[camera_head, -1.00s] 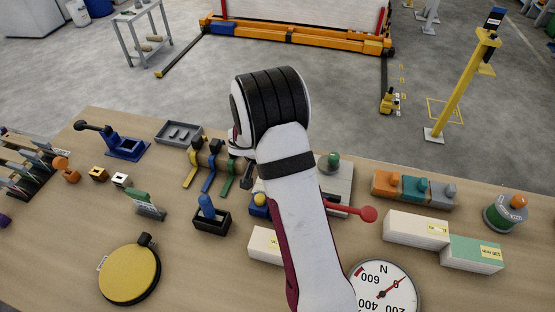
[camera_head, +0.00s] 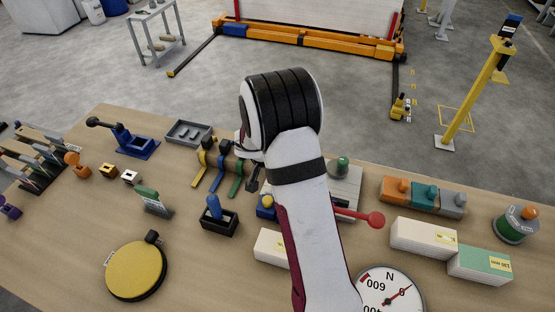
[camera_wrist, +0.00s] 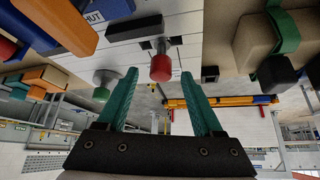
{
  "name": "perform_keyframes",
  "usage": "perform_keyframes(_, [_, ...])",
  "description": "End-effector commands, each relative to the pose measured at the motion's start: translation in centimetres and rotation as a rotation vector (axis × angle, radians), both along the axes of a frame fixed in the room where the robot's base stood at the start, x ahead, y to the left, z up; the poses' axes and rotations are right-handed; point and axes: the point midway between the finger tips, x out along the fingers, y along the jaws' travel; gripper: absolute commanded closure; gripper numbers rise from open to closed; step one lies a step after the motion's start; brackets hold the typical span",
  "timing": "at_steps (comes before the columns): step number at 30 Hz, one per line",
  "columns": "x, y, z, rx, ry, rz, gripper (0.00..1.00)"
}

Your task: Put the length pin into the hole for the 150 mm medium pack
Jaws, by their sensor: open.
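In the wrist view my gripper (camera_wrist: 160,85) has two teal fingers spread apart, with nothing held between them. A red-headed knob (camera_wrist: 161,68) shows beyond the fingertips, in line with the gap, at a pale lined plate (camera_wrist: 135,50). A green knob (camera_wrist: 101,93) stands to its left in that view. I cannot tell for certain which knob is the length pin, and the 150 mm medium pack hole is not readable. In the head view my arm hides the gripper's fingers and part of the pale plate (camera_head: 346,185), which carries a green knob (camera_head: 342,165).
A red-ended lever (camera_head: 376,219) sticks out right of my arm. Orange, teal and grey blocks (camera_head: 424,196), white and green boxes (camera_head: 424,236) and a dial (camera_head: 388,290) lie nearby. Yellow, blue and green hooked pieces (camera_head: 219,170) stand close left.

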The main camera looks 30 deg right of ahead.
Motion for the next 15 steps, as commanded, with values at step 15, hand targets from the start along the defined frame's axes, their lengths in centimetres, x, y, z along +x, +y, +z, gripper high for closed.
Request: perform_keyframes(15, [-3.2, 6.6, 11.2, 0.001, -0.003, 0.002, 0.32])
